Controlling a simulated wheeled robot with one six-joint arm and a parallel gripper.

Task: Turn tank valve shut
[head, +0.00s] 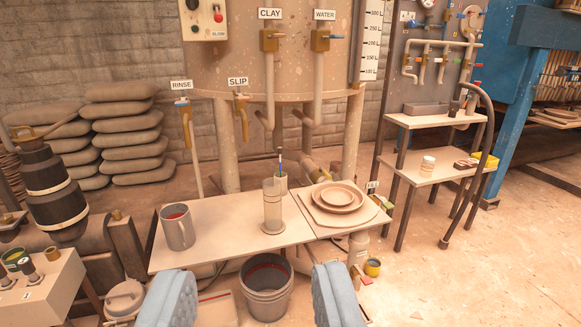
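A large speckled tan tank (255,70) stands at the back centre. On it are a valve under the CLAY label (269,40) with an orange handle and a valve under the WATER label (321,38) with a blue handle. Pipework (312,168) under the tank is partly hidden by the bench. I cannot tell which is the tank valve. My gripper (254,270) is open and empty, its blue padded fingers wide apart in front of the bench, touching no valve.
A bench (225,225) before the tank bears a grey jug (177,227), a clear cylinder (272,205) and stacked plates (338,197). A grey bucket (266,290) stands below. A control box (35,290) is at left, shelves (445,168) at right. Floor at lower right is mostly clear.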

